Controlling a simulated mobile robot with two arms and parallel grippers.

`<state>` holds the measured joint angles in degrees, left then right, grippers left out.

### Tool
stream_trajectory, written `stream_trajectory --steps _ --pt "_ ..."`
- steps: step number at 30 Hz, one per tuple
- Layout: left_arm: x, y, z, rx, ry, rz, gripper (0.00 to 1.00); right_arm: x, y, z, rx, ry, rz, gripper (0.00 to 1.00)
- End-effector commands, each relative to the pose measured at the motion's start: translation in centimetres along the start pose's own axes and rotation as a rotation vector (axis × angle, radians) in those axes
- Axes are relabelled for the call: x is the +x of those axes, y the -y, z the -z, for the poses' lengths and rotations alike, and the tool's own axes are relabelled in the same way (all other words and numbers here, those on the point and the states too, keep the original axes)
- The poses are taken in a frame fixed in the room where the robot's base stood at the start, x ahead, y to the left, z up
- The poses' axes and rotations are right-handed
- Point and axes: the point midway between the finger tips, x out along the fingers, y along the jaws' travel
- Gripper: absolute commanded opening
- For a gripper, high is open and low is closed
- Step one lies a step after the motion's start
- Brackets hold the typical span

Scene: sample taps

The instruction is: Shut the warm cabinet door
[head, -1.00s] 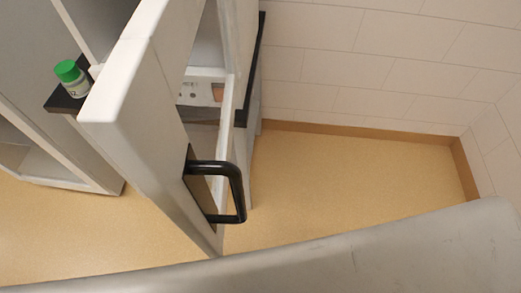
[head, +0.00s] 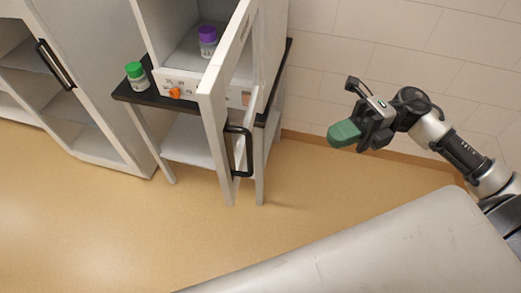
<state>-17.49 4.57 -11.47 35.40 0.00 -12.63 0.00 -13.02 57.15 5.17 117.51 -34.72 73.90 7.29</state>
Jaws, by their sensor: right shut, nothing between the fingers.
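The warm cabinet (head: 182,84) stands on a dark-topped stand at the upper middle of the head view. Its door (head: 215,118) stands wide open, swung out toward me. The door's black handle (head: 238,151) is on its right face. My right gripper (head: 344,134), with green fingers, is shut and empty. It is in the air to the right of the door, clear of the handle. My left gripper is out of view.
A purple-capped jar (head: 208,41) is inside the cabinet. A green-capped jar (head: 136,75) stands on the left end of the dark stand top (head: 126,93). Another cabinet with a black handle (head: 55,63) is at the left. The floor (head: 110,230) in front is clear.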

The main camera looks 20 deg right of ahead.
Motion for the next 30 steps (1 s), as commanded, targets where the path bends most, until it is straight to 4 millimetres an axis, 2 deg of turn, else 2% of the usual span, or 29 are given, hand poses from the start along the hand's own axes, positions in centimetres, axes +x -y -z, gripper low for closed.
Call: stream_trajectory --steps 5,11,18,24,30 --pt "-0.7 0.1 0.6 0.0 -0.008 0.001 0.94 1.6 -0.4 0.3 -0.007 -0.019 0.007 0.0" --pt "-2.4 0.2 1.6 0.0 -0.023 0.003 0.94 5.7 -0.7 0.4 -0.009 -0.018 0.001 0.0" --pt "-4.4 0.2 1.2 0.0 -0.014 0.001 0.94 10.6 -0.7 0.2 -0.009 -0.015 0.001 0.0" --pt "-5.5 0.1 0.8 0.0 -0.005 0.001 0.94 12.3 -0.4 -1.9 -0.007 -0.012 0.003 0.0" --pt "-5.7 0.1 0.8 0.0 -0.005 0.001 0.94 12.9 -0.1 -2.4 -0.006 -0.013 0.005 0.0"
